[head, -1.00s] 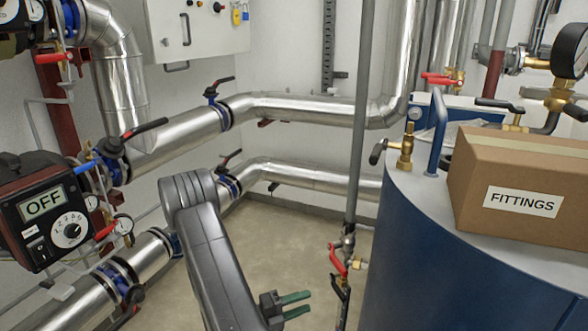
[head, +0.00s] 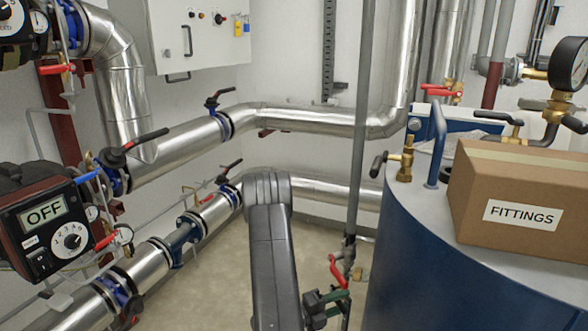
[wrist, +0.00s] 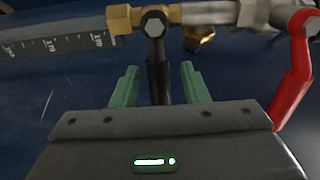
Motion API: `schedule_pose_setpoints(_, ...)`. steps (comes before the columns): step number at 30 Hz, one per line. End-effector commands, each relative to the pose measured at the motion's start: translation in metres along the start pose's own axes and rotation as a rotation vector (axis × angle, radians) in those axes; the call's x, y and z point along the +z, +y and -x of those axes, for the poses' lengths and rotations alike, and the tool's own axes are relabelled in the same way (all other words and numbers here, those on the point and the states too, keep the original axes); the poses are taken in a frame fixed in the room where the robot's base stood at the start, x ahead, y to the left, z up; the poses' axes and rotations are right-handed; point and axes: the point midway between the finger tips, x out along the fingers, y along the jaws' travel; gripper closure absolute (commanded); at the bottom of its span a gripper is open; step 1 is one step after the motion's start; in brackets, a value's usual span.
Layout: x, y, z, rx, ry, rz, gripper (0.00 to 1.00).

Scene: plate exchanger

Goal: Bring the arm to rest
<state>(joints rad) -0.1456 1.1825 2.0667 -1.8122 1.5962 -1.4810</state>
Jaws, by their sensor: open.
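My gripper (head: 338,303) is low in the middle of the head view, at the end of my dark grey arm, beside the vertical grey pipe with a red-handled valve. In the wrist view its two green fingers (wrist: 158,85) stand apart with a gap between them. A black lever (wrist: 156,60) below a brass fitting (wrist: 150,18) shows in line with that gap. I cannot tell whether it lies between the fingers or beyond them. No held object shows.
A blue tank (head: 415,250) with a FITTINGS box (head: 520,200) on top stands close on the right. A red valve handle (wrist: 293,75) is near the right finger. Silver pipes (head: 180,145) and a pump reading OFF (head: 50,225) are on the left. Some floor is bare.

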Motion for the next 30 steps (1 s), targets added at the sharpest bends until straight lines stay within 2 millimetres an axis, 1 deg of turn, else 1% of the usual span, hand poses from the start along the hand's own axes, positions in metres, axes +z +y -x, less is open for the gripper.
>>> schedule_pose_setpoints(1, 0.0005, 0.0068, 0.0007, 0.000, -0.001, -0.033, 0.59)
schedule_pose_setpoints(3, 0.0007, 0.0096, 0.0011, -0.001, -0.001, -0.079, 0.59)
schedule_pose_setpoints(12, 0.0016, 0.0134, 0.0014, -0.001, -0.001, -0.218, 0.59)
schedule_pose_setpoints(30, 0.0003, 0.0117, 0.0005, 0.001, 0.006, -0.251, 0.59)
